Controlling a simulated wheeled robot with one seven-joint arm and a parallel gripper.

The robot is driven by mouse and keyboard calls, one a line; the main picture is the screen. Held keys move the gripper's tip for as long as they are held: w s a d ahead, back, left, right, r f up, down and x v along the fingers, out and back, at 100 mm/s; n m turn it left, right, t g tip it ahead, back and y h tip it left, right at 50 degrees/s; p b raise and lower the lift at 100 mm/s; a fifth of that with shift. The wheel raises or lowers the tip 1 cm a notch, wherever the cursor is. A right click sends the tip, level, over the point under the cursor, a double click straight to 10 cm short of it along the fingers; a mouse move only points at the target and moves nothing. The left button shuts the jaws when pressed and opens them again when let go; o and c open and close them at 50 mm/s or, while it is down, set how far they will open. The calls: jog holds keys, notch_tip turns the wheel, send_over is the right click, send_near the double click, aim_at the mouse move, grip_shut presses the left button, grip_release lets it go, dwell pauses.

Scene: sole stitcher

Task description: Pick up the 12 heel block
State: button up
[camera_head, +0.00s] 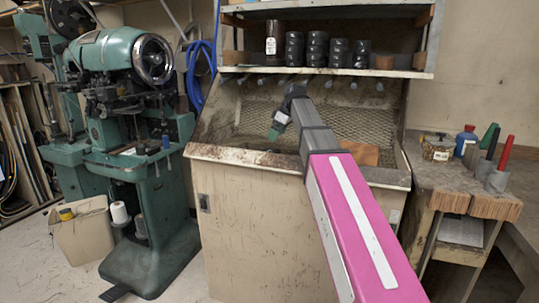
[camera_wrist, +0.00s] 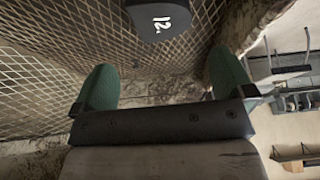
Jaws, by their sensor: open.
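The 12 heel block (camera_wrist: 158,22) is a dark block with a white "12" on its face. It shows at the top of the wrist view, against the wire mesh, and is partly cut off by the frame edge. My gripper (camera_wrist: 162,68) has two green fingers spread wide, with nothing between them. The block appears beyond the fingertips and between their two lines, apart from them. In the head view my gripper (camera_head: 277,128) is inside the mesh-backed bench recess, and I cannot make out the block there.
The bench cabinet (camera_head: 260,225) has a raised front lip. A shelf (camera_head: 330,72) with dark stacked pieces hangs above the recess. A brown block (camera_head: 361,153) lies right of my arm. A green stitching machine (camera_head: 130,150) stands left; a wooden side table (camera_head: 455,190) stands right.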

aim_at(269, 151)
jog(key=x, duration=0.3)
jog(key=shift+f, duration=0.15)
jog(key=shift+s+x, duration=0.2)
jog(key=shift+x, duration=1.1)
jog(key=shift+s+x, duration=0.2)
jog(key=shift+x, duration=1.05)
jog(key=shift+w, duration=0.1)
jog(key=c, duration=0.9)
